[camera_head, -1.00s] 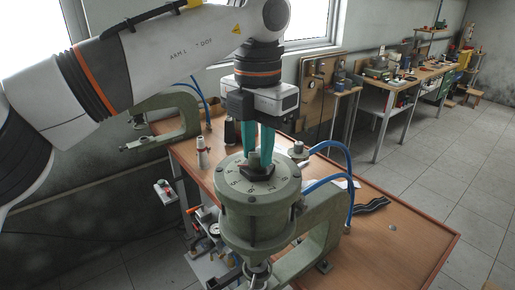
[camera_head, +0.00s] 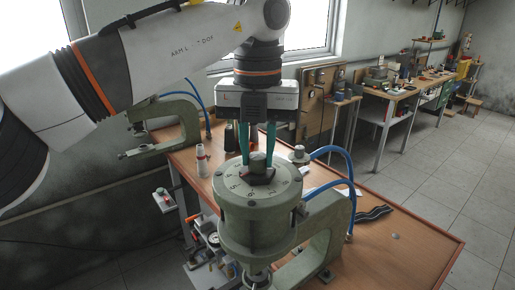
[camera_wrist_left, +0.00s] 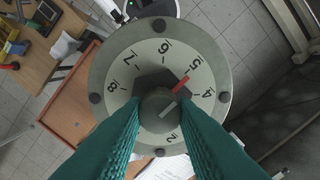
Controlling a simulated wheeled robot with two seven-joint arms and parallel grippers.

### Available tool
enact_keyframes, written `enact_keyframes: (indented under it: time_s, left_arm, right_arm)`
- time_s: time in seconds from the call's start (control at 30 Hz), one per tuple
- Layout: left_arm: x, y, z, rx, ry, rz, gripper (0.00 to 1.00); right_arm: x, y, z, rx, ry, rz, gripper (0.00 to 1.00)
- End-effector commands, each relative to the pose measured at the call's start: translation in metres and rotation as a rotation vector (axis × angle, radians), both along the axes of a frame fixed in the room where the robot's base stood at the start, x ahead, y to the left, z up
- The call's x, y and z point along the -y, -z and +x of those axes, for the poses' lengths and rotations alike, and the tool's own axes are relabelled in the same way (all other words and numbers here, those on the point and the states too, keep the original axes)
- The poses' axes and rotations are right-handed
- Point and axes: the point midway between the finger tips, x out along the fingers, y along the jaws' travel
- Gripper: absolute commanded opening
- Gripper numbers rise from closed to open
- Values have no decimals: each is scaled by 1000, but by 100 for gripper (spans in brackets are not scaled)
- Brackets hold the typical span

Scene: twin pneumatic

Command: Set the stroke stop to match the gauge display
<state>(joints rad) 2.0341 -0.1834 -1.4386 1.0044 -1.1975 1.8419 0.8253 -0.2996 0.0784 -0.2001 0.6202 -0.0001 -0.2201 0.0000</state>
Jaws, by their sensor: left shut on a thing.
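A green press cylinder (camera_head: 252,228) stands on the wooden table with a pale numbered dial (camera_head: 231,181) on top. A dark knob sits at the dial's centre; it shows in the left wrist view (camera_wrist_left: 160,101). A red pointer (camera_wrist_left: 181,84) by the knob points close to the 5, slightly toward the 4. My left gripper (camera_head: 258,166) points straight down from above, its green fingers shut on the knob, one on either side. My right gripper is not in view.
Blue hoses (camera_head: 341,153) loop at the right of the press. A white bottle (camera_head: 201,160) stands on the table at left. A second green press frame (camera_head: 160,125) is behind it. The table's right part (camera_head: 395,260) is mostly clear.

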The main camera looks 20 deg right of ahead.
Motion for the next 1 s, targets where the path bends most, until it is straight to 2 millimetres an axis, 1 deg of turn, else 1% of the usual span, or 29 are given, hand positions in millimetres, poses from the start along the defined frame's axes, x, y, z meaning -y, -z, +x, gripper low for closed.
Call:
enact_keyframes:
  time_s: [0.03, 0.43, 0.47, 0.5, 0.57, 0.87, 1.0]
  left_arm:
    - [-1, -4, 2, 8, -9, -7, 4]
    - [-1, -5, 2, 7, -13, -8, 4]
    - [-1, -5, 2, 8, -13, -7, 31]
    - [-1, -4, 1, 7, -12, -7, 38]
    - [0, -4, 1, 6, -11, -5, 48]
    - [0, -2, 0, 2, -9, -2, 48]
    - [0, -7, 0, 1, -8, -2, 48]
  right_arm:
    - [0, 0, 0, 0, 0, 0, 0]
    - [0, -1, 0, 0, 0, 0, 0]
    - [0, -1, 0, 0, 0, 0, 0]
    - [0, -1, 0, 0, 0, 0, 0]
    - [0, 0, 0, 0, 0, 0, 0]
    - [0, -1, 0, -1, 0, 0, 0]
    - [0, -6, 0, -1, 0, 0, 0]
